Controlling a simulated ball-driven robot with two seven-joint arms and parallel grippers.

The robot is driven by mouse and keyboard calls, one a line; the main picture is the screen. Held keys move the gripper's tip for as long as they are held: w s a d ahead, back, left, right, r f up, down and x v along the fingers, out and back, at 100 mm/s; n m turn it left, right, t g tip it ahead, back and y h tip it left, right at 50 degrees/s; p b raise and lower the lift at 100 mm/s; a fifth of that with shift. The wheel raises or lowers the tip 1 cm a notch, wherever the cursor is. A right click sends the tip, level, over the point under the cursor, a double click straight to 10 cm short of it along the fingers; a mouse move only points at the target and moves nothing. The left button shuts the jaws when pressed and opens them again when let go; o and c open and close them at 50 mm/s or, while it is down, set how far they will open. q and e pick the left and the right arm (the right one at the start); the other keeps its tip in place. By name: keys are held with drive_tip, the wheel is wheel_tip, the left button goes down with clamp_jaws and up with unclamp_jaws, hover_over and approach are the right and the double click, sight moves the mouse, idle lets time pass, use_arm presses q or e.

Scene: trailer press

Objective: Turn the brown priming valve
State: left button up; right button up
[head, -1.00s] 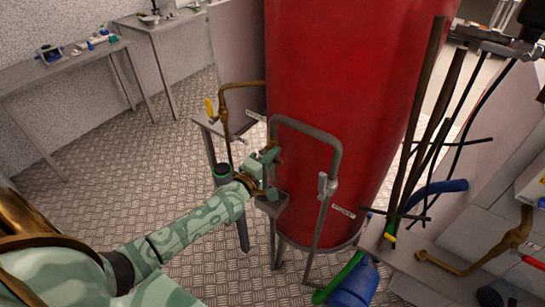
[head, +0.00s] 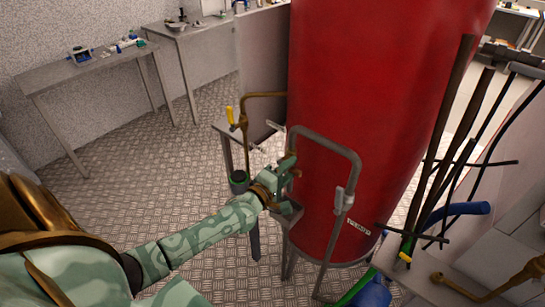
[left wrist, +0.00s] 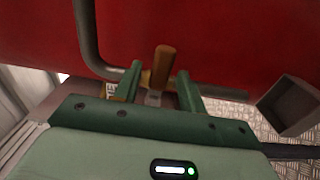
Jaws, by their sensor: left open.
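The brown priming valve handle (left wrist: 163,62) stands upright between the two green fingers of my left gripper (left wrist: 158,82) in the left wrist view. The fingers are open, one on each side of the handle, with gaps showing. In the head view my left gripper (head: 287,170) is at the lower left of the red tank (head: 375,110), beside the grey bent pipe (head: 325,142). There the fingers mostly hide the valve. My right gripper is not in view.
A yellow-handled valve (head: 230,115) on a brass pipe stands left of the tank. A grey open box (left wrist: 290,105) is right of the fingers in the left wrist view. Dark rods (head: 440,150) and a blue hose (head: 462,209) crowd the right. The floor at left is clear.

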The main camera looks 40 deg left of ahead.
use_arm(q)
drive_tip(key=s+a+p, duration=0.1)
drive_tip(key=s, duration=1.4)
drive_tip(key=shift+s+a, duration=0.15)
drive_tip(key=shift+s, duration=0.05)
